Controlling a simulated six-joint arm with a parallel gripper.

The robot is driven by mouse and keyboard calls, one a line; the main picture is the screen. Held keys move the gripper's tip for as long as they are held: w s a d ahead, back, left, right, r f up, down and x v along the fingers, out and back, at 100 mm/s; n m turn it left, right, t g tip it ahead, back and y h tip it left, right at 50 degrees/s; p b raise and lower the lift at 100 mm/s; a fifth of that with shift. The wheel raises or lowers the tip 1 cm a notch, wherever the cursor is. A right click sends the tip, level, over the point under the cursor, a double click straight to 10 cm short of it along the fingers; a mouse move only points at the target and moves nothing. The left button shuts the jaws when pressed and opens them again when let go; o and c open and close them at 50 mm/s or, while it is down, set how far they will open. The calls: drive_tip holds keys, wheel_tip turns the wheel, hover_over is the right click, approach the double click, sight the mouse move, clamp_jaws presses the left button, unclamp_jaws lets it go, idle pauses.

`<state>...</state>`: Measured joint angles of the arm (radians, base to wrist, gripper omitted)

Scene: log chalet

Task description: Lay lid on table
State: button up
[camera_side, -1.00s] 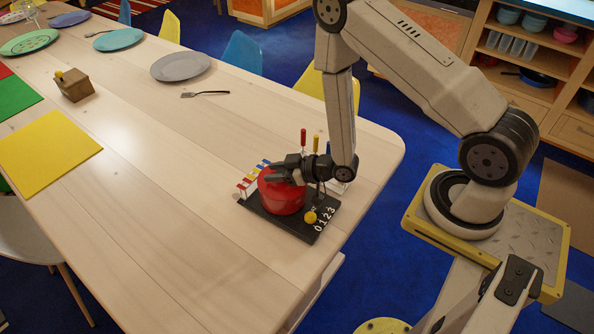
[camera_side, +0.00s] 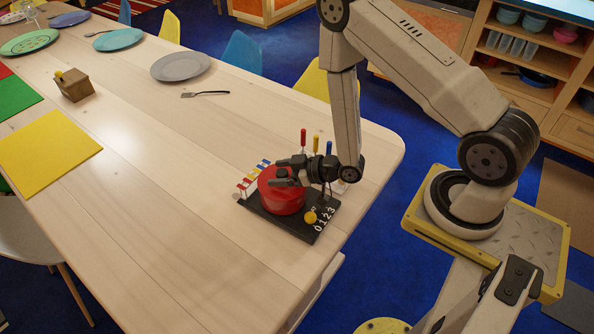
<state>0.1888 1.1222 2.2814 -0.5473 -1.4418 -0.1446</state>
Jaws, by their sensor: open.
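A red round pot (camera_side: 281,200) sits on a dark board (camera_side: 306,236) near the table's right edge. Its red top, which looks like the lid (camera_side: 267,181), is on the pot, partly covered by my gripper. A small dark knob seems to stand at the top's middle, hard to tell from the fingers. My gripper (camera_side: 281,178) is open, reaching in from the right, with its fingers level at the top of the pot around the knob area. Whether it touches the lid cannot be told.
The board carries red, yellow and blue upright pegs (camera_side: 303,141), small coloured steps on its left, a yellow ball (camera_side: 310,217) and white numbers. The table (camera_side: 170,215) is bare left and in front of the board. A fork (camera_side: 205,94), grey plate (camera_side: 181,67) and wooden box (camera_side: 76,87) lie farther back.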

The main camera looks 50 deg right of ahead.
sight(285, 171)
drive_tip(key=shift+v, duration=3.2)
drive_tip(key=shift+w+d, duration=0.15)
drive_tip(key=shift+w, duration=0.05)
drive_tip(key=shift+w+d+r+g+h, duration=0.25)
drive_tip(key=shift+w+g+h, duration=0.15)
drive_tip(key=shift+w+g, duration=0.3)
drive_tip(key=shift+w+d+r+g+h, duration=0.55)
drive_tip(key=shift+r+g+h, duration=0.1)
drive_tip(key=shift+g+h, duration=0.2)
drive_tip(key=s+a+r+m+g+h, duration=0.1)
drive_tip(key=s+r+m+g, duration=0.1)
drive_tip(key=r, duration=0.3)
drive_tip(key=s+r+m+g+h, duration=0.2)
drive_tip(key=s+r+g, duration=0.3)
drive_tip(key=r, duration=0.1)
drive_tip(key=shift+a+r, duration=0.3)
drive_tip(key=shift+a, duration=0.1)
drive_tip(key=shift+o, duration=0.2)
drive_tip(key=shift+s+a+r, duration=0.2)
drive_tip(key=shift+s+r, duration=0.1)
drive_tip(key=shift+s, duration=0.1)
drive_tip(key=shift+o, duration=0.2)
drive_tip(key=shift+m, duration=0.3)
